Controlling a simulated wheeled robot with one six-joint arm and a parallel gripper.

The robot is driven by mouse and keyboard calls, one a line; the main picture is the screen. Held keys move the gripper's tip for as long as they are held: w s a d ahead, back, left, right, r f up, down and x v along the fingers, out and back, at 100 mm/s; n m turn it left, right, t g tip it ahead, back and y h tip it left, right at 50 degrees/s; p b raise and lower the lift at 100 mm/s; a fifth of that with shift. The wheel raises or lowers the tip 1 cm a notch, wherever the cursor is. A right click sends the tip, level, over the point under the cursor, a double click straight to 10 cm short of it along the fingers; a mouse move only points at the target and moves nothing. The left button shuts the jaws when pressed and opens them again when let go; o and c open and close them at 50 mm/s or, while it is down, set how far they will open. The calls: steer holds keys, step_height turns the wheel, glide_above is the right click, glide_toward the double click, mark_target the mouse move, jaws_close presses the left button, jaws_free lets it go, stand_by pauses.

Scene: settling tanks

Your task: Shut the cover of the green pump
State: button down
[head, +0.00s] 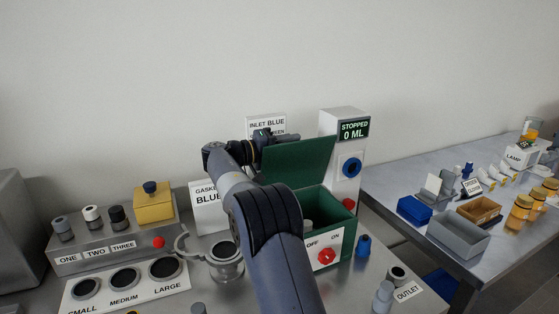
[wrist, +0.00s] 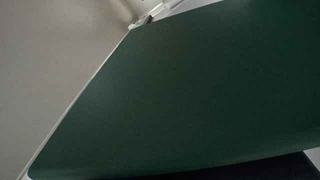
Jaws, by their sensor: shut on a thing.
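The green pump (head: 345,243) is a box on the steel bench, with a white front panel marked OFF and ON and a red knob (head: 326,257). Its green cover (head: 300,160) stands raised and tilted at the back, so the inside shows. My gripper (head: 264,140) is at the cover's upper left edge, shut on it; the fingers are small and partly hidden by my arm. In the wrist view the cover (wrist: 165,95) fills most of the picture. My arm hides the pump's left side.
A white tower (head: 343,125) reading STOPPED 0 ML stands behind the pump on the right. A blue part (head: 364,246) and an OUTLET fitting (head: 383,296) stand at the right.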

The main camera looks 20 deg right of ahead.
steer(key=s+f+m+b, duration=0.1)
steer(key=b, duration=0.2)
steer(key=shift+s+f, duration=0.15)
steer(key=shift+s, duration=0.25)
steer(key=s+f+m+b, duration=1.1)
steer(key=s+m+b, duration=0.1)
steer(key=b, duration=1.8)
steer(key=shift+f+m, duration=0.35)
steer(key=shift+m, duration=0.55)
steer(key=shift+s, duration=0.1)
steer(key=c, duration=0.9)
jaws_free()
steer(key=shift+c, duration=0.2)
steer(key=shift+r, duration=0.15)
